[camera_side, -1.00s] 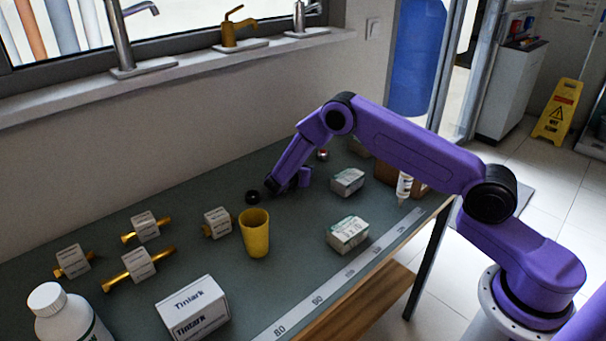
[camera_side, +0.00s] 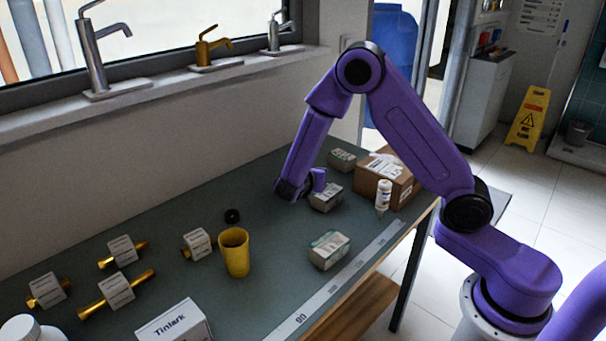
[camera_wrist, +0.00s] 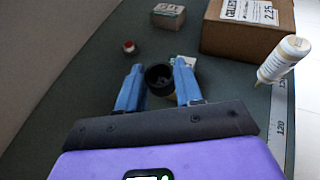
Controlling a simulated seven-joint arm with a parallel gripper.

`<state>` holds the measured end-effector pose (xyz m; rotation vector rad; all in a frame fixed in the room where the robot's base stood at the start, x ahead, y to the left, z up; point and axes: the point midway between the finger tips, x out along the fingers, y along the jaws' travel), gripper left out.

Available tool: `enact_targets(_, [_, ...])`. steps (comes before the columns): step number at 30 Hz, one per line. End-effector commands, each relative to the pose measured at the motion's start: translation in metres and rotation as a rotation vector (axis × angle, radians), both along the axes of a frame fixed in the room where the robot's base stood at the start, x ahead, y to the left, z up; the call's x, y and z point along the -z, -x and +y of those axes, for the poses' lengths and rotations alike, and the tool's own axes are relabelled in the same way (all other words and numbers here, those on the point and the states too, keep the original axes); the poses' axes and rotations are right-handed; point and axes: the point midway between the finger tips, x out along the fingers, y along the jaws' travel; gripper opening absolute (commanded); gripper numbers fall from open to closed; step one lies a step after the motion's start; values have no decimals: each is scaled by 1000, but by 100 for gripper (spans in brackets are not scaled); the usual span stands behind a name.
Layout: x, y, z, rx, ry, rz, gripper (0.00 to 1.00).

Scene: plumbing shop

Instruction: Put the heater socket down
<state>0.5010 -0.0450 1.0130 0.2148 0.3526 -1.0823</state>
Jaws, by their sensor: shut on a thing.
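The heater socket (camera_wrist: 158,79), a dark round cup-like piece with an open top, is between the two blue fingers of my gripper (camera_wrist: 157,87) in the wrist view. My gripper is shut on it. In the side view my gripper (camera_side: 292,191) is low over the bench, left of a small grey-white box. The socket cannot be made out clearly there against the dark gripper. I cannot tell whether its underside touches the bench.
The grey-green bench (camera_side: 275,240) is clear in front of my gripper. Small boxes (camera_side: 326,198), a cardboard box (camera_side: 402,188) and a white bottle (camera_side: 383,194) stand right. A red-topped item (camera_wrist: 129,47) lies beyond.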

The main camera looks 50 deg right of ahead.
Motion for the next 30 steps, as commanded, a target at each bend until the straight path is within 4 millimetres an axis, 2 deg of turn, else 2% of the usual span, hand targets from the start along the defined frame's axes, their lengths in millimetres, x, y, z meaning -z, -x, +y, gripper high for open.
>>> enact_targets(5, [-3,10,7,-25,0,0,6])
enact_targets(11, [-3,26,36,-134,0,1,6])
enact_targets(18, [-3,56,74,-311,1,1,6])
enact_targets(30, [-4,115,116,-596,0,0,6])
